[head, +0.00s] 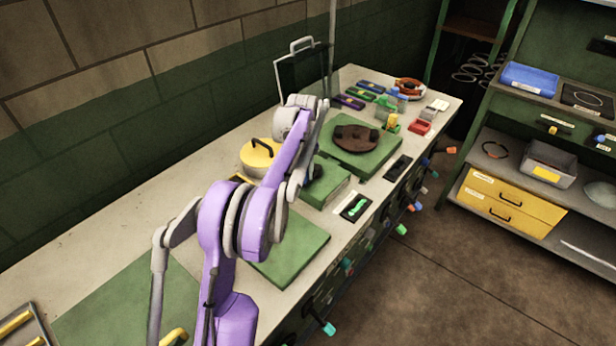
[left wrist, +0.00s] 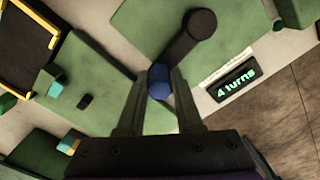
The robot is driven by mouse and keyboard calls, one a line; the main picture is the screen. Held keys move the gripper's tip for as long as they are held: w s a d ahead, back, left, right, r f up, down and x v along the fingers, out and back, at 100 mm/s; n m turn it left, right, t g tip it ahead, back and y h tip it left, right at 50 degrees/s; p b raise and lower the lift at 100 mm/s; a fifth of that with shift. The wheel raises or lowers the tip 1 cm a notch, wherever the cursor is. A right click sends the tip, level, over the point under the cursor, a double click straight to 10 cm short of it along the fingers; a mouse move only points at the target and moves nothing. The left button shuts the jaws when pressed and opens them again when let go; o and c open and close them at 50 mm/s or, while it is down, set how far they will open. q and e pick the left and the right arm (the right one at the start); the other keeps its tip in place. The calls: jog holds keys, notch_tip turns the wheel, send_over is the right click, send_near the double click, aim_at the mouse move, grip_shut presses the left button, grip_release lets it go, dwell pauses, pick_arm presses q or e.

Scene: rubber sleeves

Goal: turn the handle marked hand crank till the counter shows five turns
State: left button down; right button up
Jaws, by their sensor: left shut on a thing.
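In the left wrist view the hand crank is a dark arm (left wrist: 187,42) on a green box (left wrist: 240,25), with a blue knob (left wrist: 160,82) at its near end. My left gripper (left wrist: 159,74) is shut on this blue knob, one finger on each side. The counter (left wrist: 233,80) is a black display with green text reading "4 turns", beside a white label strip whose words I cannot make out. In the head view the green box (head: 330,190) and counter (head: 355,208) stand near the bench's front edge; my purple left arm hides most of the crank. My right gripper is not in view.
A yellow round lid (head: 258,158) with a black handle is behind my arm. A green block with a brown disc (head: 356,138) stands farther right, with several small coloured items beyond. Coloured knobs stick out from the bench front. A shelf (head: 540,150) stands across the floor.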

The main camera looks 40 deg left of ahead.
pick_arm(q)
jog(key=shift+a+m, duration=0.9)
jog(key=shift+m, duration=0.4)
jog(key=shift+w, duration=0.1)
jog(key=c, duration=0.6)
grip_release()
jog(key=shift+o, duration=0.2)
notch_tip(320, 180, up, 8)
jog(key=shift+f+p, duration=0.2)
jog(key=shift+p, duration=0.1)
jog(key=shift+c, duration=0.2)
